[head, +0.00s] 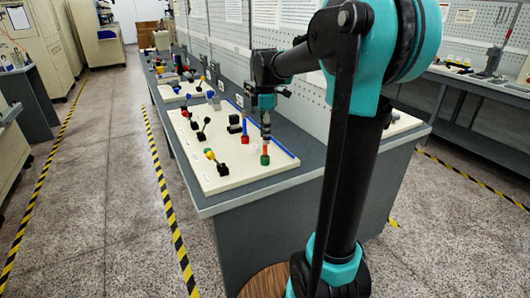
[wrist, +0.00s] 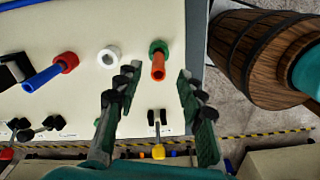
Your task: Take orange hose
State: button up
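The orange hose (wrist: 158,68) is a short tube with its end in a green collar (wrist: 158,46), near the edge of the pale board (wrist: 90,20). In the head view the orange hose (head: 265,149) stands above its green collar (head: 265,160) at the board's near right. My gripper (wrist: 157,80) is open, with one dark ribbed finger on each side of the orange hose in the wrist view. No contact shows. In the head view my gripper (head: 266,122) hangs above the hose, pointing down.
A blue hose (wrist: 42,78) in a red collar (wrist: 68,61) and a white ring (wrist: 108,57) are to the left. A wooden barrel (wrist: 245,50) stands beyond the board's edge. More fittings sit farther along the bench.

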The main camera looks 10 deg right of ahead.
aim_at(265, 149)
jog(key=shift+w+f, duration=0.15)
jog(key=shift+f, duration=3.2)
grip_shut()
